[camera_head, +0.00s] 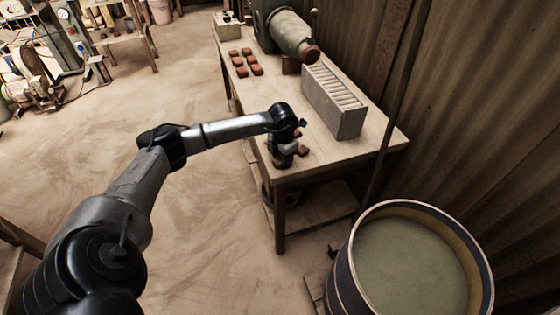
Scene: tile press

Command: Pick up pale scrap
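My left arm reaches in from the lower left, and its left gripper (284,160) points down at the near end of the wooden table (345,152). The wrist covers the fingertips, so I cannot see whether they are open or hold anything. Small reddish-brown pieces (303,151) lie on the table just right of the gripper. I cannot make out a pale scrap; it may be hidden behind the wrist or too small to tell. My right gripper is not in view.
A grey slotted rack (334,104) stands on the table behind the gripper. Several red-brown tiles (245,63) and a greenish cylindrical machine (288,33) are farther back. A large barrel of murky liquid (408,268) stands at the lower right. The sandy floor (120,110) at left is mostly open.

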